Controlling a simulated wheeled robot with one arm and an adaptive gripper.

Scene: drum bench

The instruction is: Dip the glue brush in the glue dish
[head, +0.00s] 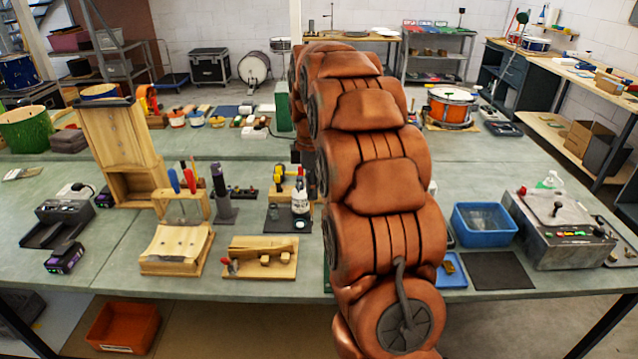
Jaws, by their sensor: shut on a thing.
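My copper arm rises through the middle of the head view and bends down at the back. The wrist end is partly behind the arm, and I cannot make out my gripper's fingers or anything in them. No glue brush can be told apart here. A white bottle with a dark label (300,198) stands on a dark mat (274,224) just left of the arm. A small pale round shape (300,225) sits in front of the bottle; I cannot tell whether it is the glue dish.
A wooden stand with screwdrivers (178,248), a wooden jig (259,262) and a tall wooden frame (122,150) stand left. A blue bin (484,224) and a grey machine (560,228) are right. A flat brush (19,174) lies far left. Bare bench (100,270) shows front left.

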